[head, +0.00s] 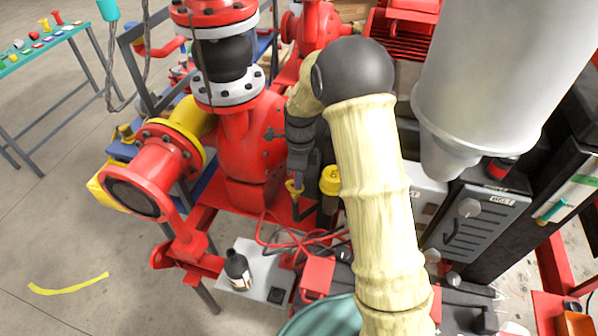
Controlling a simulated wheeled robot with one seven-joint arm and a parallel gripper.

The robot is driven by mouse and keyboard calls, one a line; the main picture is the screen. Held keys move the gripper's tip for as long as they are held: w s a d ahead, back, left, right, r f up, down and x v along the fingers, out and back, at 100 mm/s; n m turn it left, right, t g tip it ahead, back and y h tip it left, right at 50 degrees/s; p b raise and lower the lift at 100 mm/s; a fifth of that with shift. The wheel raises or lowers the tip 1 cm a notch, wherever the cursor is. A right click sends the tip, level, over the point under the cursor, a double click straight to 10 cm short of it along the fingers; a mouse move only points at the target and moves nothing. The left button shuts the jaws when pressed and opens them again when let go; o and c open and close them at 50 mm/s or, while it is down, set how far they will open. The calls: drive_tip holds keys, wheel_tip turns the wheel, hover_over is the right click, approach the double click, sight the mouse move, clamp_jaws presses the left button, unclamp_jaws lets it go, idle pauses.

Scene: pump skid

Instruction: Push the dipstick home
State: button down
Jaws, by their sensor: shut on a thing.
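My gripper (297,178) points down and is shut on the dipstick's handle. The dark wrist and the gripper's body hide part of the handle. The dipstick's lower part and the opening beneath it are too small and shadowed to tell how deep it sits.
A yellow-capped black post (330,182) stands close right of my gripper. The red pump (245,145) is close on the left. A dark bottle (237,270) stands on a pale plate in front. Open floor lies at left.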

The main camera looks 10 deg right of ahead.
wheel_tip(320, 180, down, 4)
drive_tip(key=shift+s+f+b, duration=0.1)
drive_tip(key=shift+b, duration=0.45)
drive_tip(key=c, duration=1.5)
unclamp_jaws()
drive_tip(key=shift+o, duration=0.2)
wheel_tip(320, 180, up, 17)
drive_tip(key=w+b, duration=0.1)
drive_tip(key=w, duration=0.1)
drive_tip(key=shift+w+d+b, duration=0.25)
drive_tip(key=shift+d+b, duration=0.05)
drive_tip(key=shift+b, duration=0.1)
